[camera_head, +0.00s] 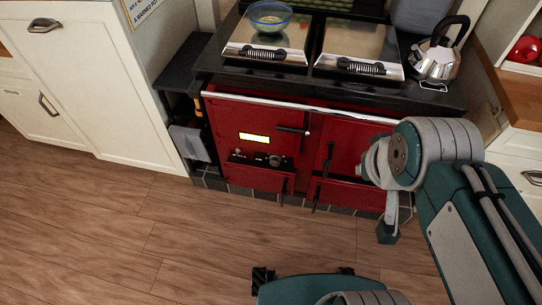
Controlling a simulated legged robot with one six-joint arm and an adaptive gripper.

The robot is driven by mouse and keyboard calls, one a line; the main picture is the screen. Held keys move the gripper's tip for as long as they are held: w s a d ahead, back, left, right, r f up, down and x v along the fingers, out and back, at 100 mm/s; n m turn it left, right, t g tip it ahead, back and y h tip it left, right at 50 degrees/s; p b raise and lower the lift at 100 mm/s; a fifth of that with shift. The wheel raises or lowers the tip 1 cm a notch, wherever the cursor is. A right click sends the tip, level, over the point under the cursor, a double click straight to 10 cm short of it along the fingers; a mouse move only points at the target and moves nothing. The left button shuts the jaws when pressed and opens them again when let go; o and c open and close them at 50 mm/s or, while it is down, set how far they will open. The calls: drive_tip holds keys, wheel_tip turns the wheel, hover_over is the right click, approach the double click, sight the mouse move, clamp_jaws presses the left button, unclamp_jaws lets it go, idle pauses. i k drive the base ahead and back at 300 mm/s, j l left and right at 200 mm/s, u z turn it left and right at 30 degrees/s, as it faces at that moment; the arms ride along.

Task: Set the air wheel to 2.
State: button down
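The red range cooker (215,112) stands against the back wall. A round dark wheel-like knob (276,161) sits at the strip's right end and may be the air wheel. Its markings are too small to read, so its setting cannot be told. My gripper (388,234) hangs to the right of the knob, in front of the cooker's right side and well apart from the knob. It is partly hidden by my arm, and its finger opening cannot be made out.
A silver rail (290,104) runs along the cooker's front edge. Black door handles (322,172) stick out right of the knob. A kettle (438,62) and a glass bowl (270,17) stand on top. A cloth (190,143) hangs at left. The wooden floor (180,235) in front is clear.

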sight(276, 160)
drive_tip(key=k+j+z, duration=0.1)
drive_tip(key=j, duration=0.3)
drive_tip(key=k+j+z, duration=0.1)
drive_tip(key=k+j, duration=0.15)
drive_tip(key=k+j+z, duration=0.1)
drive_tip(key=k+j, duration=0.15)
drive_tip(key=j, duration=0.25)
drive_tip(key=k+j, duration=0.2)
drive_tip(key=j, duration=0.15)
drive_tip(key=z, duration=0.05)
